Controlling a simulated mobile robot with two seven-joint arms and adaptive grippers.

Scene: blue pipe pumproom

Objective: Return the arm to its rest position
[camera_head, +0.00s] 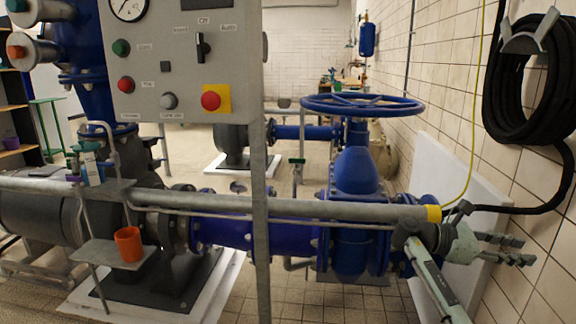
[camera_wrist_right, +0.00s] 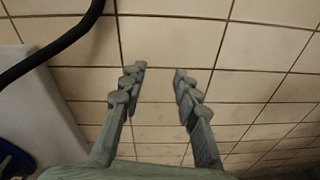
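My right gripper (camera_head: 518,249) is at the lower right of the head view, beside the tiled wall. Its fingers point right, toward the wall. In the right wrist view the two fingers (camera_wrist_right: 158,85) stand apart with nothing between them, and wall tiles show behind. My right arm comes up from the bottom edge, near the end of the grey rail. My left arm and left gripper are not in the head view.
A grey rail (camera_head: 330,209) with a yellow end crosses the front. Beyond it are a blue valve with a handwheel (camera_head: 361,105) and blue pipes. A control panel (camera_head: 182,60) stands at left. An orange cup (camera_head: 129,244) sits on a small shelf. A black hose (camera_head: 520,90) hangs on the wall.

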